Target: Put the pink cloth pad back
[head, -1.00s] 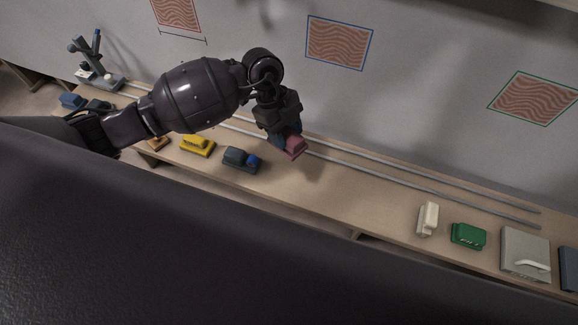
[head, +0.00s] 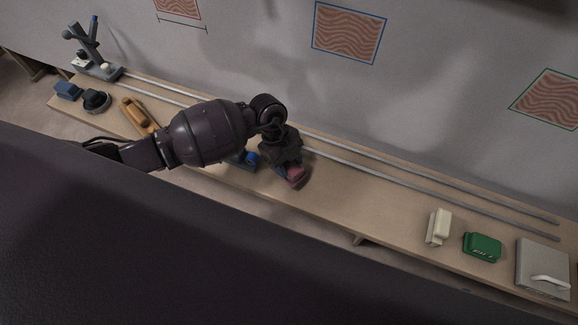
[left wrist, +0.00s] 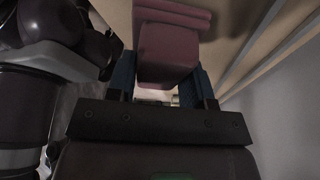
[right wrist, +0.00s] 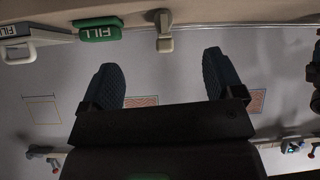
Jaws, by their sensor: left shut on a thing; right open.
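The pink cloth pad (head: 295,174) is held in my left gripper (head: 287,166) above the middle of the bench. In the left wrist view the pink pad (left wrist: 168,50) sits between the two blue fingers of the left gripper (left wrist: 160,85), which are shut on its block-shaped part. Its wider layered end points away from the gripper. My right gripper (right wrist: 165,80) shows only in its own wrist view. Its fingers are wide apart with nothing between them.
The long bench (head: 340,205) carries two metal rails (head: 400,180). A cream block (head: 438,227), a green box (head: 482,246) and a grey case (head: 543,268) stand at the right. A wooden-handled tool (head: 138,114) and a blue-tipped item (head: 250,159) lie left, partly behind my arm.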

